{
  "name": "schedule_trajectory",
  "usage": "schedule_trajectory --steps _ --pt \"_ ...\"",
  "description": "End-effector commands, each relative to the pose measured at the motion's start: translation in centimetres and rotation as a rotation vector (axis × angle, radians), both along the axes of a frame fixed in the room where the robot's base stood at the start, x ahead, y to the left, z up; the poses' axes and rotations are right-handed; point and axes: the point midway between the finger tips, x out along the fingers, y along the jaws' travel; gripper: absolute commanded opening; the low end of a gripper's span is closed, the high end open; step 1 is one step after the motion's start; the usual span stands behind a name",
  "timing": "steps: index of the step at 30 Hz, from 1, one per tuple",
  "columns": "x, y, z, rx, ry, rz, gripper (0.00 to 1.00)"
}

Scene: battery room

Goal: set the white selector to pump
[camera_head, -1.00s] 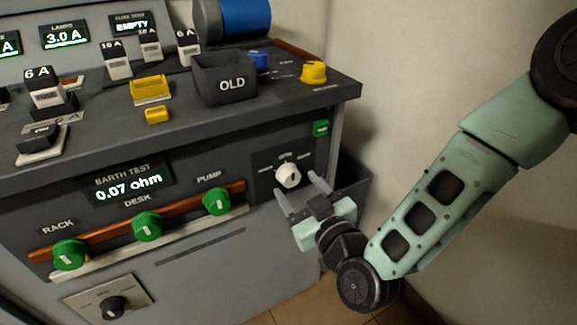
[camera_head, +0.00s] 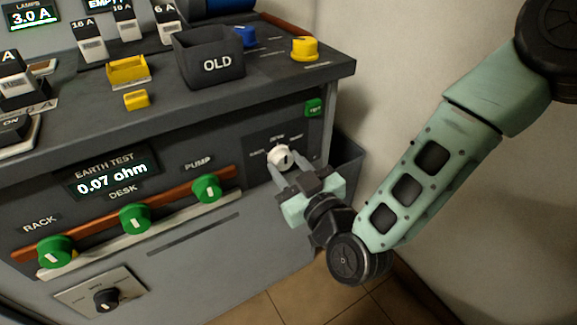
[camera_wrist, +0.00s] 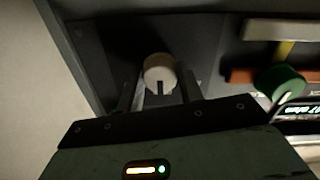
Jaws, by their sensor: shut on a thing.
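The white selector (camera_head: 281,157) is a round knob on a dark plate on the cabinet front, right of the green knobs. Small labels sit around it; RACK on the left and DESK at the top can be made out, and the right one is hard to read. My gripper (camera_head: 284,168) reaches it from the lower right, with its fingers on either side of the knob, shut on it. In the wrist view the selector (camera_wrist: 160,72) sits between the fingertips, and its dark pointer mark faces down the picture toward the gripper body.
Green knobs for RACK (camera_head: 55,252), DESK (camera_head: 135,219) and PUMP (camera_head: 207,188) sit left along a red-brown strip. An earth test display (camera_head: 118,176) reads 0.07 ohm. A dark bin (camera_head: 347,165) stands right of the cabinet. The OLD box (camera_head: 210,62) is on top.

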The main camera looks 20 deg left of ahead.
Motion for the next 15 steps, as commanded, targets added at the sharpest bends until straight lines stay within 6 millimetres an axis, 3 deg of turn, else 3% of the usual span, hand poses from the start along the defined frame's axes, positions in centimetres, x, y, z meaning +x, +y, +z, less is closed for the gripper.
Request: schedule_trajectory --steps 15 --pt "-0.04 0.02 -0.01 0.205 0.241 -0.001 0.14"
